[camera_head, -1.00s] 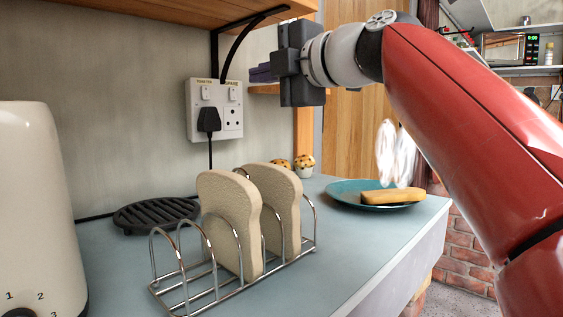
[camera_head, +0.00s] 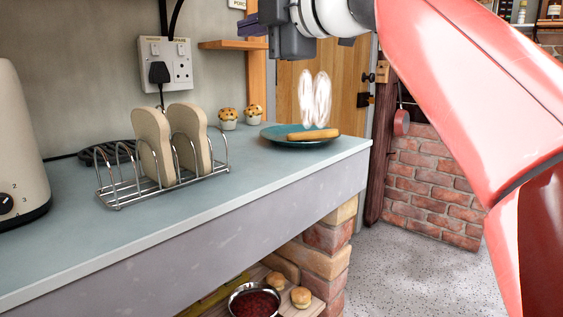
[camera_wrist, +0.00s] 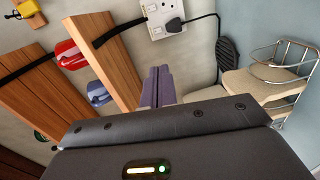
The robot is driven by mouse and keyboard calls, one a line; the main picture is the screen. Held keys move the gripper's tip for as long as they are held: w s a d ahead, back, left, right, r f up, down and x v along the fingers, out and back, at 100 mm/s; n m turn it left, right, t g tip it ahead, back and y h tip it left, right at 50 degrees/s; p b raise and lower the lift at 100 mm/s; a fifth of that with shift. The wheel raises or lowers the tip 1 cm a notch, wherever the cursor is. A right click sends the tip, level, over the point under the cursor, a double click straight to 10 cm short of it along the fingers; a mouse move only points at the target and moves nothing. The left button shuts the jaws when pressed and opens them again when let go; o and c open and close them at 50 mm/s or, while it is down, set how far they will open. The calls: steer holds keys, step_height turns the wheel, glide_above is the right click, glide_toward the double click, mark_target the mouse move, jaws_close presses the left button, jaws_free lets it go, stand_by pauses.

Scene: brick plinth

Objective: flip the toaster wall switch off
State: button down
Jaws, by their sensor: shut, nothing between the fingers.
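The white double wall socket (camera_head: 183,73) is on the back wall. Its left switch (camera_head: 155,47) sits above a black plug (camera_head: 158,72), and a second switch (camera_head: 181,48) is above the empty right outlet. The switch positions are too small to tell. The cream toaster (camera_head: 18,140) stands at the left edge. My gripper (camera_head: 250,22) is at the top, right of the socket in the picture, shut, empty and apart from it. In the wrist view the shut fingers (camera_wrist: 158,85) point up the picture, below the socket plate (camera_wrist: 165,18).
A wire rack (camera_head: 120,190) with two bread slices (camera_head: 155,145) stands on the counter (camera_head: 250,170) below the socket. A teal plate (camera_head: 275,137) and two muffins (camera_head: 240,116) are farther along. A wooden shelf (camera_head: 225,45) juts out right of the socket.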

steer(key=s+d+f+m+h, duration=0.1)
steer(key=d+f+m+h, duration=0.1)
steer(key=f, duration=0.4)
steer(key=s+d+f+m+g+h+p, duration=0.1)
steer(key=s+d+f+m+h, duration=0.1)
steer(key=d+f+m, duration=0.2)
steer(key=s+d+f+m+g+h, duration=0.1)
steer(key=d+f+m+h, duration=0.1)
steer(key=f+m, duration=0.5)
steer(key=shift+s+d+f+h+p, duration=0.2)
steer(key=shift+d+f, duration=0.1)
steer(key=shift+f, duration=0.5)
steer(key=shift+s+d+f+h+p, duration=0.1)
steer(key=shift+s+d+f+h, duration=0.15)
steer(key=shift+f, duration=0.55)
steer(key=s+d+f+m+g+h, duration=0.1)
steer(key=s+d+f+m+h, duration=0.1)
steer(key=f, duration=0.6)
steer(key=s+d+f+m+g+h+p, duration=0.1)
steer(key=s+d+f+m, duration=0.4)
steer(key=s+f+m, duration=0.2)
steer(key=s+d+f+m+g+h, duration=0.2)
steer(key=s+f, duration=0.4)
steer(key=f, duration=0.4)
steer(key=d+m, duration=0.1)
steer(key=m, duration=0.1)
steer(key=shift+d+m+h, duration=0.15)
steer(key=shift+m+h, duration=0.2)
steer(key=shift+m, duration=0.05)
